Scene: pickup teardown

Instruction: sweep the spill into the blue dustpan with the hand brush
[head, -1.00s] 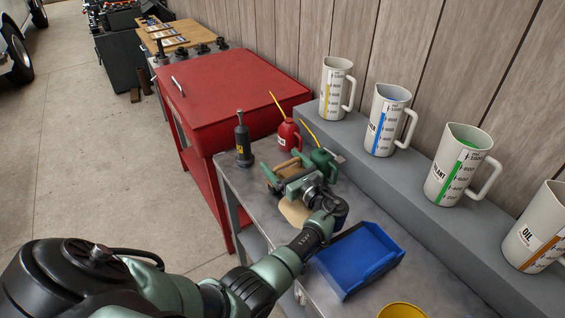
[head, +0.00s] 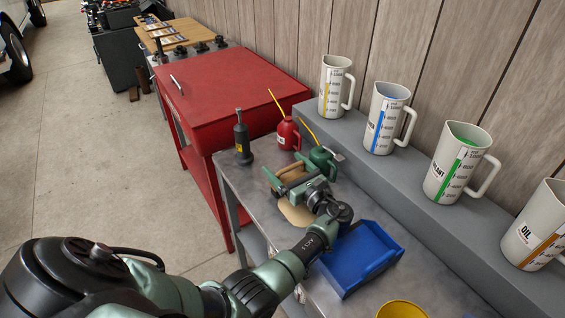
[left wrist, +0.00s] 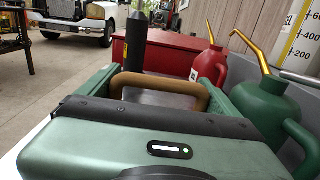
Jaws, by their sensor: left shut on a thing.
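The blue dustpan (head: 362,262) lies on the grey bench, to the right of my left forearm. A tan patch, seemingly the spill (head: 296,213), lies on the bench just below my left gripper and is partly covered by it. My left gripper (head: 287,175) is shut on a brown handle, seemingly the hand brush (left wrist: 160,88), which shows between its green fingers in the left wrist view. The bristles are hidden, and I cannot tell whether they touch the bench. My right gripper is not in view.
A green oil can (head: 322,160), a red oil can (head: 289,134) and a dark bottle (head: 242,140) stand just beyond the gripper. Several measuring jugs line the raised ledge (head: 385,180) at right. A yellow container (head: 402,309) is at the bottom edge.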

